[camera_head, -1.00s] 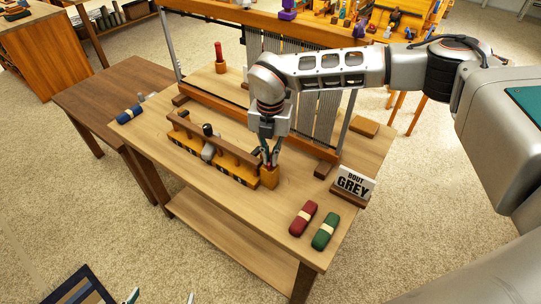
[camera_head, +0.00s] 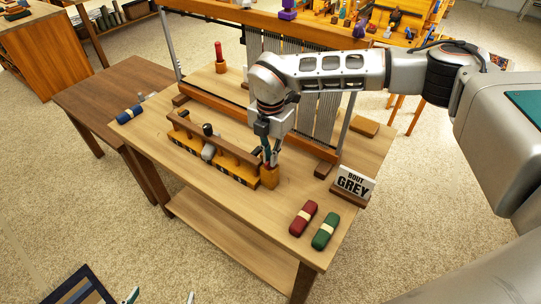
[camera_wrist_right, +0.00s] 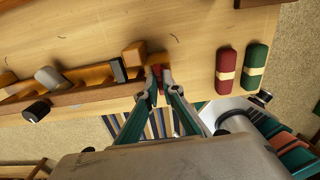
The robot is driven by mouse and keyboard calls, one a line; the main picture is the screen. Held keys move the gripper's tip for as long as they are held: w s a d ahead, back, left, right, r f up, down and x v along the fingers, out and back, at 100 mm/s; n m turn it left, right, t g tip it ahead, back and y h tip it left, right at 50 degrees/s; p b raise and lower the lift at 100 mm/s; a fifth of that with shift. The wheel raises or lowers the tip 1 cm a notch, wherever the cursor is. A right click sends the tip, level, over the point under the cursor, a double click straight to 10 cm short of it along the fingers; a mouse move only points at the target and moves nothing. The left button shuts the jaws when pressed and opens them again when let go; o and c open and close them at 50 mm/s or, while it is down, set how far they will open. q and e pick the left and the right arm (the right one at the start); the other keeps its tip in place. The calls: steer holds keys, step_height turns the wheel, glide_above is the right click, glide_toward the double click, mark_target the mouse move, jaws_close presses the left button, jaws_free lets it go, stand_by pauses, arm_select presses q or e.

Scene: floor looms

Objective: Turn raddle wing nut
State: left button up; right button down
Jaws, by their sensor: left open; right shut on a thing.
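The raddle (camera_head: 236,151), a long wooden bar over an orange-brown base, lies on the table in front of the loom. It also runs along the left of the right wrist view (camera_wrist_right: 85,97). My right gripper (camera_head: 270,162) points down at the raddle's right end, by an orange block (camera_head: 269,178). Its fingertips in the right wrist view (camera_wrist_right: 160,76) are shut on a small red piece (camera_wrist_right: 157,71), apparently the wing nut, mostly hidden between them. My left gripper (camera_head: 161,298) shows only its fingertips at the bottom edge, spread apart and empty, away from the table.
A black knob (camera_head: 207,129) and a grey piece (camera_head: 208,151) sit at the raddle. Red yarn (camera_head: 303,219), green yarn (camera_head: 325,231) and a "BOUT GREY" sign (camera_head: 354,186) are to the right. The upright loom (camera_head: 250,112) stands close behind. The table's front (camera_head: 225,211) is clear.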

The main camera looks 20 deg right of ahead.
steer(key=c, duration=2.2)
jaws_free()
steer(key=shift+r, duration=0.15)
step_height(320, 180, up, 12)
steer(key=shift+f, duration=0.15)
